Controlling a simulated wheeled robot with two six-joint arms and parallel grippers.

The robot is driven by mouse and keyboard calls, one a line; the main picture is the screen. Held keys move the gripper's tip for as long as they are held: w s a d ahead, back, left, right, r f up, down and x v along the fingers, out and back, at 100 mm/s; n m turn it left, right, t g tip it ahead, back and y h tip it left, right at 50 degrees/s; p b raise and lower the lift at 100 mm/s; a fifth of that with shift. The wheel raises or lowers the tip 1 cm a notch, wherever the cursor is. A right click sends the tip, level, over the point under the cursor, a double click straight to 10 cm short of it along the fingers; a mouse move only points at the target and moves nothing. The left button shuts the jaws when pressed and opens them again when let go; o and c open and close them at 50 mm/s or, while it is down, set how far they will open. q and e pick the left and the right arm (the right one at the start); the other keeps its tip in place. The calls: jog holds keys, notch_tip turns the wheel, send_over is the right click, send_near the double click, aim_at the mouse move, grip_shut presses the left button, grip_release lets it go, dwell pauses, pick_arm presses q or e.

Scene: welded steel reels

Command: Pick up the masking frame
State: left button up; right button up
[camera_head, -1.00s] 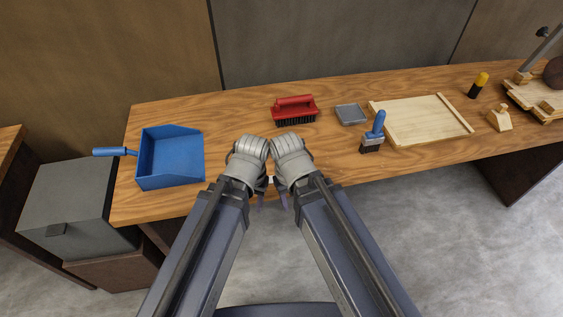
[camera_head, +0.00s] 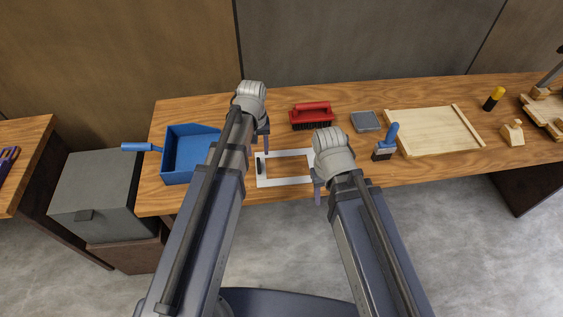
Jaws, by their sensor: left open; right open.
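The masking frame (camera_head: 284,182) is a flat white rectangular frame lying on the wooden bench, with a black handle-like piece on its left side. Wood shows through its opening. My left gripper (camera_head: 265,142) is open at the frame's upper left corner. My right gripper (camera_head: 317,188) is open at the frame's lower right corner, and its wrist hides the right side. I cannot tell whether either gripper touches the frame.
A red brush (camera_head: 312,115) lies behind the frame. A blue dustpan (camera_head: 190,155) is at left, partly behind my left arm. A grey tray (camera_head: 365,121), blue-handled brush (camera_head: 386,143) and wooden board (camera_head: 430,132) are at right. The bench's front edge is close.

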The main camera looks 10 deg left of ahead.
aim_at(258, 163)
pick_arm(q)
jog(key=shift+f+b, duration=1.2)
notch_tip(258, 163, down, 6)
jog(key=b, duration=0.5)
jog(key=shift+w+a+r+b, duration=0.1)
jog(key=shift+a+r+b, duration=0.05)
jog(key=shift+b, duration=0.2)
jog(key=shift+r, duration=0.1)
grip_shut()
